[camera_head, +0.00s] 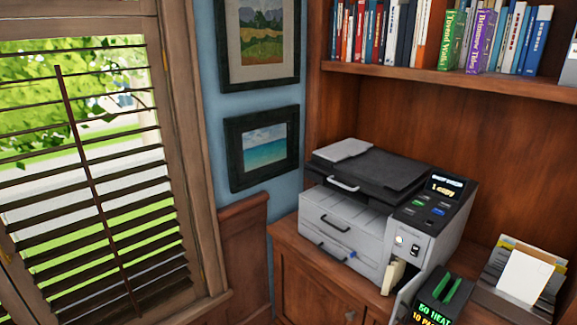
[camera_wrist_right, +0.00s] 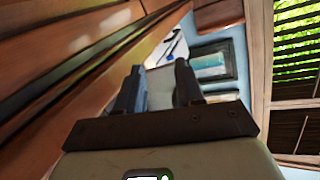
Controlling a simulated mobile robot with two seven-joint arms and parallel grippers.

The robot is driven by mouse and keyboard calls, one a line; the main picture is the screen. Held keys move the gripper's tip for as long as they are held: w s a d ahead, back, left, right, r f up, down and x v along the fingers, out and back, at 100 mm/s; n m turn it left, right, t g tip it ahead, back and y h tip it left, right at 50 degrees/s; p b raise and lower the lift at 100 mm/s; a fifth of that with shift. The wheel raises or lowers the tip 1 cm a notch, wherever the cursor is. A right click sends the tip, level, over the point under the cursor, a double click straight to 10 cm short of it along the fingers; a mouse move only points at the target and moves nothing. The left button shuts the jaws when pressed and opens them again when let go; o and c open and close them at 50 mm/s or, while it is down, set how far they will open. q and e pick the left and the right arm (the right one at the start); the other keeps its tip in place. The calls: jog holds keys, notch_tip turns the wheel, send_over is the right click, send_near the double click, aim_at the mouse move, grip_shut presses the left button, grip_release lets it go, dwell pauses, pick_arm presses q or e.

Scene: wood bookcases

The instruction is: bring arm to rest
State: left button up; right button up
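My right gripper (camera_wrist_right: 159,70) shows in the right wrist view. Its two dark fingers stand apart with a gap between them, and I see nothing held in the gap. A blue wall and some light shapes show beyond the fingers, with wood panels close on the left. Neither of my arms shows in the head view, and my left gripper is in neither view.
In the head view, a grey and black printer (camera_head: 385,205) stands on a wood cabinet (camera_head: 310,285). Beside it are a dark device (camera_head: 440,295) and a paper holder (camera_head: 525,275). Books (camera_head: 395,35) fill the shelf above. A blind-covered window (camera_head: 85,170) is at left.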

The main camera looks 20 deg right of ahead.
jog(key=a+f+m+g+p, duration=0.15)
jog(key=a+f+g, duration=0.25)
jog(key=a+f, duration=0.5)
jog(key=a+f+m+g+p, duration=0.15)
jog(key=a+f+g, duration=0.3)
jog(key=a, duration=0.85)
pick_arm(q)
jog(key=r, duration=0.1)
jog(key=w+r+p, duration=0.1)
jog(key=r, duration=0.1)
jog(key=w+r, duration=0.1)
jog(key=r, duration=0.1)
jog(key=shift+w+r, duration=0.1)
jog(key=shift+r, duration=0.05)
pick_arm(e)
jog(key=s+a+f+n+g+y, duration=0.1)
jog(key=s+a+g+y, duration=0.2)
jog(key=s+a+g, duration=0.6)
jog(key=s+a, duration=0.9)
jog(key=s, duration=0.3)
jog(key=shift+a+f, duration=0.2)
jog(key=shift+a, duration=0.1)
